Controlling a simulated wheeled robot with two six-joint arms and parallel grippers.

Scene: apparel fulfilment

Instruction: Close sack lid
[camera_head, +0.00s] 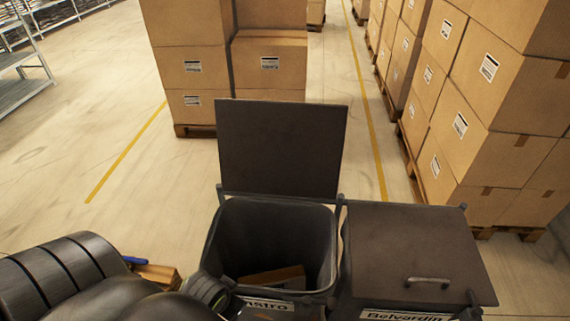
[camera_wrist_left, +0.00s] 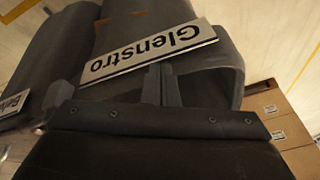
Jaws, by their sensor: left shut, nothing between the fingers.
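The Glenstro sack bin stands open in the head view, its dark rim (camera_head: 325,250) facing up. Its flat dark lid (camera_head: 282,150) stands upright at the back hinge. A brown box (camera_head: 275,277) lies inside. The bin's white label (camera_wrist_left: 150,52) shows in the left wrist view, and its end also shows in the head view (camera_head: 270,304). My left gripper (camera_wrist_left: 162,85) is shut and empty, close to the bin's front below the lid. In the head view my left arm covers the bin's front left corner; the fingertips cannot be made out there. My right gripper is not in view.
The Belvardin bin (camera_head: 410,245) stands close on the right, its lid down with a metal handle (camera_head: 428,281). Stacked cartons stand behind (camera_head: 192,85) and along the right (camera_head: 475,110). A brown object (camera_head: 158,274) lies beside my left arm.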

